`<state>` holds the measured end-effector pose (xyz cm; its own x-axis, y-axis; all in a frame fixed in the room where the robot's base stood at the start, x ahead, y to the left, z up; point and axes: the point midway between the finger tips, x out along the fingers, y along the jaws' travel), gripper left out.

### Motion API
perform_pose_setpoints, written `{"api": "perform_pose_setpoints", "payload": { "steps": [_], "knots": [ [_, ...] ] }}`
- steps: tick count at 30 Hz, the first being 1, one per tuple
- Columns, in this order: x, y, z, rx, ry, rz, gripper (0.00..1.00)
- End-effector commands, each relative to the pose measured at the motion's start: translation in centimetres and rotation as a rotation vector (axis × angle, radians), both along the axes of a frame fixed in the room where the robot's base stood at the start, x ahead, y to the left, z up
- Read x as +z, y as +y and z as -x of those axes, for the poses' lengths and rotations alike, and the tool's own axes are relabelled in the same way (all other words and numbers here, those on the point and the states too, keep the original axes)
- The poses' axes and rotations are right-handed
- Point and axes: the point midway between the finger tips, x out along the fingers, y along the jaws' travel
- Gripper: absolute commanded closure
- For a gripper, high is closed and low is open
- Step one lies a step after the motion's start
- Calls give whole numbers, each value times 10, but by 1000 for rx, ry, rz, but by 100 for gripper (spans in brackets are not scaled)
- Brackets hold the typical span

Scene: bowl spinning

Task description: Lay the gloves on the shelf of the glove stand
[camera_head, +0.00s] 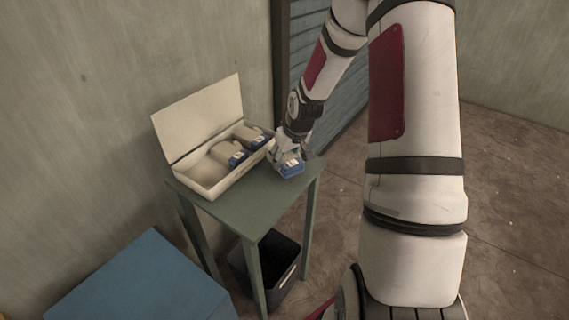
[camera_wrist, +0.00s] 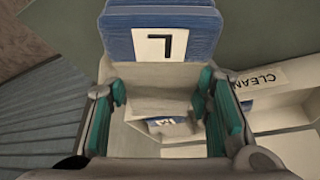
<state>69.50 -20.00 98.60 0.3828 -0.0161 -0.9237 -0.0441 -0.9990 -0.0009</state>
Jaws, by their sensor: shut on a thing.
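My gripper (camera_head: 283,156) is shut on a pair of gloves (camera_head: 292,168) with a cream body, a blue cuff and a white label. In the wrist view the gloves (camera_wrist: 201,38) show the letter L, and my gripper (camera_wrist: 160,88) has its teal finger pads on either side of the cream part. They are over the right part of a green table (camera_head: 258,208); whether they touch it I cannot tell. I cannot make out with certainty which piece is the glove stand or its shelf.
An open white box (camera_head: 213,180) on the table holds more blue-cuffed gloves (camera_head: 237,158); its wall reads CLEAN in the wrist view (camera_wrist: 262,82). A dark bin (camera_head: 283,272) stands under the table. A blue box-like top (camera_head: 140,280) is at lower left. The table's front is clear.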

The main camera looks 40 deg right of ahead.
Motion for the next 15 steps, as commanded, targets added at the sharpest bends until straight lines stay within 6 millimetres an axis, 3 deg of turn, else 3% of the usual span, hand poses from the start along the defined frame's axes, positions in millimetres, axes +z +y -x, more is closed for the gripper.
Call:
{"api": "perform_pose_setpoints", "payload": {
  "steps": [6, 15],
  "knots": [
    [-27, 1, 1, 1, 2, -1, 82],
    [-29, 0, 1, 1, 0, 0, 82]
  ]
}}
